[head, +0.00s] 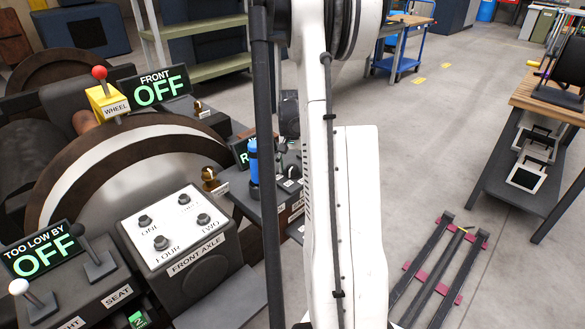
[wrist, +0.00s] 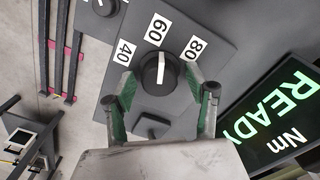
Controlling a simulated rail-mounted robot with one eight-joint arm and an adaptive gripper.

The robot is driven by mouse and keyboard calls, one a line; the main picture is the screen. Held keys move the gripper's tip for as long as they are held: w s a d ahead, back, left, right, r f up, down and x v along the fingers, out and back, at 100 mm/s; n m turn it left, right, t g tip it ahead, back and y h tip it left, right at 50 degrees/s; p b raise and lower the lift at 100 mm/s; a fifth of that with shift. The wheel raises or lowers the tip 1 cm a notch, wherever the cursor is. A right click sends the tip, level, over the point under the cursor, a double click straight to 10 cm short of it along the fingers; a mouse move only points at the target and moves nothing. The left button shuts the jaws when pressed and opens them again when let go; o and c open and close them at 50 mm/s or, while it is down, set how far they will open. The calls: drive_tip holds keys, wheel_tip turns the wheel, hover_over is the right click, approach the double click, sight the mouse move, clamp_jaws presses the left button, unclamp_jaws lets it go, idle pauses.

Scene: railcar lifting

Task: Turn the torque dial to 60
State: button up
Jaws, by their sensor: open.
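The torque dial (wrist: 158,74) is a dark round knob on a grey panel (wrist: 205,28) in the wrist view. White labels 40 (wrist: 125,52), 60 (wrist: 157,29) and 80 (wrist: 194,48) stand around its far side. The white line on the knob points roughly at 60. My gripper (wrist: 159,80) is open, with one green-padded finger to the left of the knob and one to the right. Gaps show between the fingers and the knob. Whether the fingertips reach down to the knob's height is hard to tell. In the head view my arm hides the dial.
A display reading READY and Nm (wrist: 278,112) stands right of the dial. Another dark knob (wrist: 104,6) is at the top. In the head view, the FRONT AXLE box (head: 175,240), levers, a blue bottle-like object (head: 254,163) and a wooden bench (head: 540,95) surround my arm.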

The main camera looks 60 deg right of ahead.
sight(293, 166)
wheel_tip(293, 166, up, 12)
idle(0.5)
drive_tip(key=shift+d, duration=0.1)
idle(0.5)
